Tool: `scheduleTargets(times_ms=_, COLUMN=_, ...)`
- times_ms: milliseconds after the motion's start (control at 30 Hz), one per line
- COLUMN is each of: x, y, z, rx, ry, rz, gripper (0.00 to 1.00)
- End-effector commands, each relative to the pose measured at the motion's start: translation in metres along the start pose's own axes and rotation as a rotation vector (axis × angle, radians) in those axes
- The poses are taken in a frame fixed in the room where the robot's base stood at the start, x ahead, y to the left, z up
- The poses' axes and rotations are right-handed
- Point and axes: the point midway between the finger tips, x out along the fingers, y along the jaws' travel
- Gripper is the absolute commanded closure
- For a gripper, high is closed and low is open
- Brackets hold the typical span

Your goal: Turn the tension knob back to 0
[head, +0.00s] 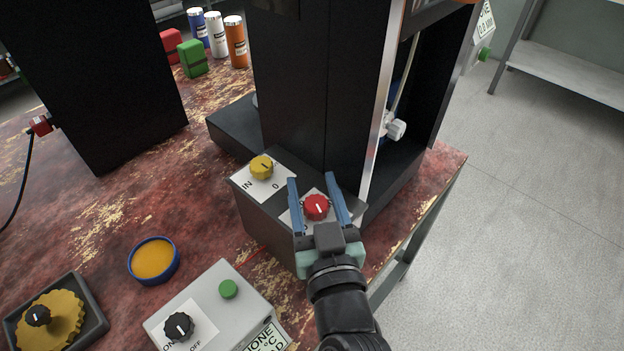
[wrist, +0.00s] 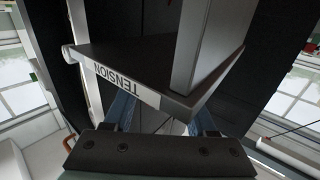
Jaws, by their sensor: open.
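A red knob (head: 316,207) with a white pointer line sits on a white label on a dark box (head: 262,222) in the head view. Its line points up and slightly left; its label is mostly hidden by my gripper. A yellow knob (head: 262,167) sits farther back on the same box, beside the printed "IN" and "0". My gripper (head: 312,178) is open, its blue fingers on either side of the red knob in the picture; contact cannot be told. The wrist view shows a TENSION label (wrist: 125,82), upside down, beyond the fingers (wrist: 163,118); no knob is visible there.
A tall black machine (head: 320,100) stands right behind the box. A grey control box (head: 215,305) with black knob and green button is at front. A round orange-filled dish (head: 154,260) and a tray with a yellow gear (head: 50,325) are left. The table edge is close on the right.

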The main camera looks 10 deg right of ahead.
Motion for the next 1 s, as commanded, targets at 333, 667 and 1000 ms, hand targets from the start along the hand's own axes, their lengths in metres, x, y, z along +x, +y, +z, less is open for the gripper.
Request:
scheduleTargets(times_ms=333, x=0.0094, y=-0.0004, z=0.0, rx=0.0, ry=0.0, rz=-0.001, gripper=0.43)
scheduleTargets(times_ms=667, x=0.0091, y=-0.0003, z=0.0, rx=0.0, ry=0.0, rz=-0.001, gripper=0.86)
scheduleTargets(times_ms=1000, x=0.01, y=0.0007, z=0.0037, rx=0.001, ry=0.001, rz=-0.022, gripper=1.0)
